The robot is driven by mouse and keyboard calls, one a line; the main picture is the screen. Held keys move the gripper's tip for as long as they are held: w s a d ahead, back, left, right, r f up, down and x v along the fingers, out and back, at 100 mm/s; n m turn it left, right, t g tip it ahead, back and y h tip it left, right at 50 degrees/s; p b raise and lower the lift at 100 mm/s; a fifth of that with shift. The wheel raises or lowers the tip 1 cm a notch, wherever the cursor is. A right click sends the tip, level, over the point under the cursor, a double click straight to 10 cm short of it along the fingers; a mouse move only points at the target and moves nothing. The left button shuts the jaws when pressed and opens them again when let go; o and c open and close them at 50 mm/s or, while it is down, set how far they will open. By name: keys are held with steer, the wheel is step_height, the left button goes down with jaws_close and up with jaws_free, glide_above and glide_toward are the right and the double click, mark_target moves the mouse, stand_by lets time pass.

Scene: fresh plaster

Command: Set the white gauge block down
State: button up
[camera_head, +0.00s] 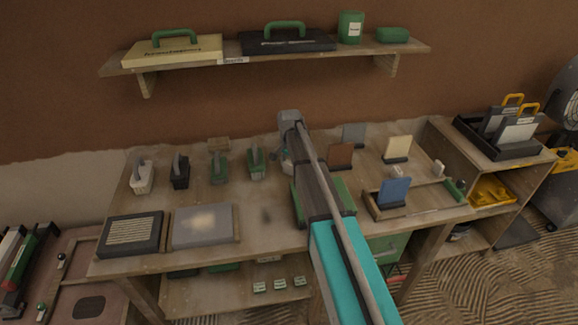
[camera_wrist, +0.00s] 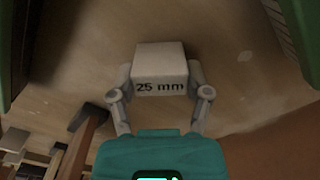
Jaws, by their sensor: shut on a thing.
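The white gauge block (camera_wrist: 160,62), marked "25 mm", sits between the two grey fingers of my gripper (camera_wrist: 160,84) in the wrist view. The fingers are shut on its sides. In the head view my arm reaches over the middle of the wooden workbench (camera_head: 262,225). The block is not distinguishable there, with my arm in front of that area. The gap between block and bench top cannot be told.
Several hand tools, such as a green-handled one (camera_head: 256,162), stand left of my arm. A grey panel (camera_head: 203,225) lies front left. A blue plate (camera_head: 394,191) stands in a wooden tray to the right. Bare bench shows between panel and arm.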

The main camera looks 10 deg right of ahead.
steer(key=shift+r, duration=0.15)
step_height(320, 180, up, 2)
steer(key=shift+p, duration=1.15)
steer(key=s+r+p, duration=1)
steer(key=s, duration=0.4)
steer(key=shift+a+r+p, duration=0.3)
steer(key=shift+a+r, duration=0.05)
